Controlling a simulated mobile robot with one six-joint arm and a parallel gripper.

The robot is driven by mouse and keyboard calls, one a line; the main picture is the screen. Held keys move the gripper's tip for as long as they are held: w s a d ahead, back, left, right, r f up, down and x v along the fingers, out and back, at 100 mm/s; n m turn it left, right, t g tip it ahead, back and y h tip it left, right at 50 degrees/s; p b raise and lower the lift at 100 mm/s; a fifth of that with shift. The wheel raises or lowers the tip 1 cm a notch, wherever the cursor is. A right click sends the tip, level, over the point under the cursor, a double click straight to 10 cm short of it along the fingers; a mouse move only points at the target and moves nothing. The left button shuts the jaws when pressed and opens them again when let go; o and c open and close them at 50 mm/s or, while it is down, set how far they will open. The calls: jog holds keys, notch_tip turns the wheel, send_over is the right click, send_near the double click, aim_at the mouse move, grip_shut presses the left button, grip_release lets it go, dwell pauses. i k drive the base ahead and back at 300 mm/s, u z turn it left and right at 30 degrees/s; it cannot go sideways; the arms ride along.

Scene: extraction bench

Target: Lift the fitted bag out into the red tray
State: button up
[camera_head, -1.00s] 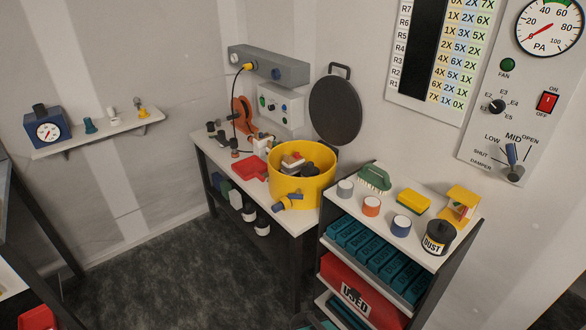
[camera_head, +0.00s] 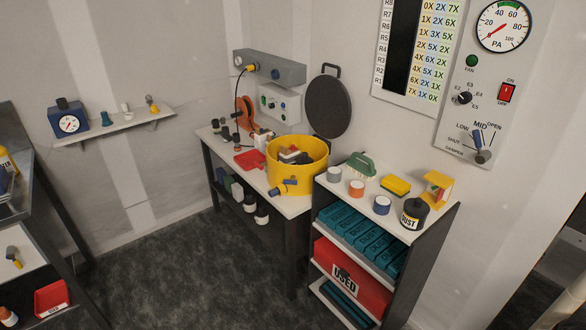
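A yellow round tub (camera_head: 273,174) stands open on the white bench, with a blue-tipped fitting on its front side. Inside it are dark, white and red shapes (camera_head: 292,155); I cannot tell whether one is the fitted bag. A small flat red tray (camera_head: 249,160) lies on the bench left of the tub and looks empty. Another red tray (camera_head: 52,298) with a small label sits low at the left edge. My gripper is not in view.
A shelf unit at right holds teal packs (camera_head: 360,236), a red USED box (camera_head: 350,280) and a black DUST pot (camera_head: 414,214). A dark rack stands at left. The floor between is clear.

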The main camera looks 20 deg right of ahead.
aim_at(288, 156)
jog(key=k, duration=0.75)
jog(key=u, duration=0.4)
jog(key=i, duration=0.65)
jog(key=u, duration=0.5)
jog(key=i, duration=1.45)
jog(key=z, duration=0.15)
